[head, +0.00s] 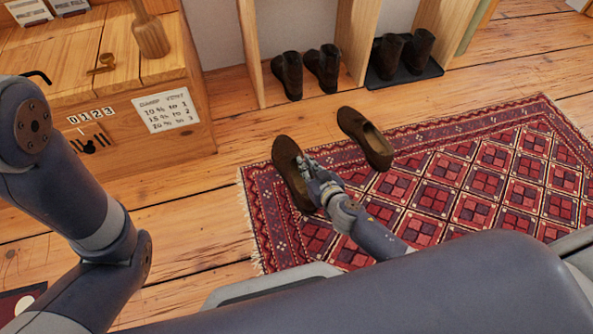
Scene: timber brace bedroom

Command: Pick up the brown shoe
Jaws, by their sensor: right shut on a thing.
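Two brown shoes lie on the patterned rug. The left brown shoe (285,160) is near the rug's far left edge, and my right gripper (303,166) is shut on its right side. The gripper hides part of that shoe's opening. I cannot tell whether the shoe is clear of the rug. The other brown shoe (366,136) lies a little to the right and farther back, apart from the gripper. My left arm shows at the left, but its gripper is out of view.
The red rug (470,185) covers the wooden floor at right. A wooden cabinet (115,140) with a paper sign stands at left. Dark boots (322,65) stand at the back by upright boards, and another pair (404,50) stands on a black tray (400,76).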

